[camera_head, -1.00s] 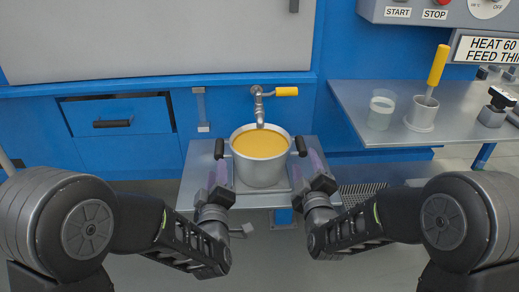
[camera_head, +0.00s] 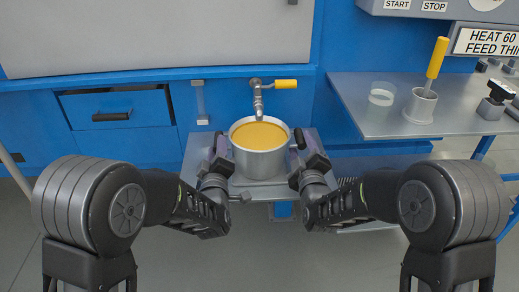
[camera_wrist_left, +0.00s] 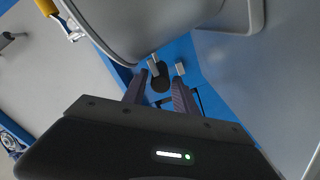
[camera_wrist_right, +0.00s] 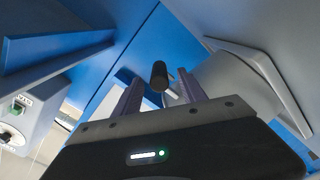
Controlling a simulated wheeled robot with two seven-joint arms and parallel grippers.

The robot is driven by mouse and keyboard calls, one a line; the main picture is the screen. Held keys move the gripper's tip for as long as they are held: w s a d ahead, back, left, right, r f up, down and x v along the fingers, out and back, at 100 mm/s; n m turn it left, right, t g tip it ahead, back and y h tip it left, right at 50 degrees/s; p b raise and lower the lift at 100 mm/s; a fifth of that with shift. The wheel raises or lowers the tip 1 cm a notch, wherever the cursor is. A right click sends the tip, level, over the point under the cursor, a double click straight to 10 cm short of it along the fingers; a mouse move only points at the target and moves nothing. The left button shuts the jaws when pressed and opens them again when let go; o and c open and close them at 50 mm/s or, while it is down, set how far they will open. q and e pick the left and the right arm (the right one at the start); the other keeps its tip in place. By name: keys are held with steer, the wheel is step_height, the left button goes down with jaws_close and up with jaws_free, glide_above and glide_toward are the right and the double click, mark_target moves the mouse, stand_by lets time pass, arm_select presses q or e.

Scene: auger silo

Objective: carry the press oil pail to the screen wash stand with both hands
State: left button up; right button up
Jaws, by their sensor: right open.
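The press oil pail (camera_head: 263,163) is a grey metal pail full of yellow oil, upright on a small grey stand (camera_head: 194,160) below a tap. Its black side handles stick out left and right. My left gripper (camera_head: 219,148) is at the left handle; in the left wrist view that handle (camera_wrist_left: 160,78) lies between the open fingers, with gaps beside it. My right gripper (camera_head: 302,145) is at the right handle; in the right wrist view that handle (camera_wrist_right: 158,75) lies between its open fingers. I cannot identify the screen wash stand in these views.
A tap with a yellow lever (camera_head: 286,84) hangs just behind and above the pail. A blue machine front closes the back.

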mark_target(218, 132)
arm_select(q)
steer(key=shift+w+a, duration=0.2)
steer(key=shift+w, duration=2.2)
arm_select(e)
steer(key=shift+w+a, duration=0.15)
steer(key=shift+w, duration=1.4)
arm_select(q)
steer(key=shift+c, duration=0.4)
arm_select(e)
steer(key=shift+c, duration=0.4)
arm_select(q)
steer(key=c, duration=0.6)
arm_select(e)
steer(key=c, duration=0.6)
arm_select(q)
jaws_close()
arm_select(e)
jaws_close()
steer(key=shift+r, duration=0.15)
arm_select(q)
steer(key=shift+r, duration=0.25)
arm_select(e)
steer(key=shift+w+r, duration=0.1)
steer(key=shift+r, duration=0.15)
